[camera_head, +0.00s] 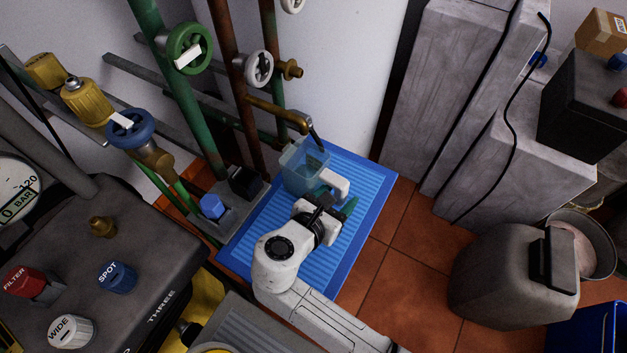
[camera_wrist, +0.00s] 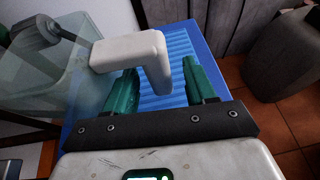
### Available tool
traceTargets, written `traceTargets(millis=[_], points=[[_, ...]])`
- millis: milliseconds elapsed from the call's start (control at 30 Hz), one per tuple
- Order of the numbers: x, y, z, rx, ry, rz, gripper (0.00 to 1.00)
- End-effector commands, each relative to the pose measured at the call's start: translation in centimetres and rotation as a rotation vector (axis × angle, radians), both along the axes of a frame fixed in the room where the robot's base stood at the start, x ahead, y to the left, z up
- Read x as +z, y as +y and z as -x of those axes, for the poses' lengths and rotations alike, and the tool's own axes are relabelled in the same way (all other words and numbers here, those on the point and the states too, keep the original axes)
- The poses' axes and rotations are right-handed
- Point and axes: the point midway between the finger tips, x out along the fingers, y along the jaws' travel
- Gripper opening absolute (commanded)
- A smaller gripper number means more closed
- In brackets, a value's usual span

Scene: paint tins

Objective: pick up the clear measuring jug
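The clear measuring jug (camera_head: 302,168) stands on a ribbed blue mat (camera_head: 368,172), below a brass spout. Its bluish see-through body (camera_wrist: 45,85) fills the left of the wrist view. Its white handle (camera_head: 336,184) points toward my gripper (camera_head: 337,199). In the wrist view the handle (camera_wrist: 128,48) bends down, and its lower part lies between the green fingers of my gripper (camera_wrist: 163,84). The fingers are apart, with gaps showing on both sides of the handle. How deep the handle sits between them is hard to tell.
The brass spout (camera_head: 285,115) with a dark nozzle hangs close over the jug. Pipes with a green valve wheel (camera_head: 189,49) stand behind. A block with a blue knob (camera_head: 212,206) is left of the mat. Tiled floor (camera_head: 395,240) is clear to the right, before a grey canister (camera_head: 500,290).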

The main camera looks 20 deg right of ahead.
Motion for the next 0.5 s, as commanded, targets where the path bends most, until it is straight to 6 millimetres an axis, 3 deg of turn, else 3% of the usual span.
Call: traceTargets(millis=[67, 500], points=[[0.01, 0.02, 0.0, 0.0, 0.0, 0.0, 0.49], [0.01, 0.04, 0.01, 0.0, 0.0, 0.0, 0.07]])
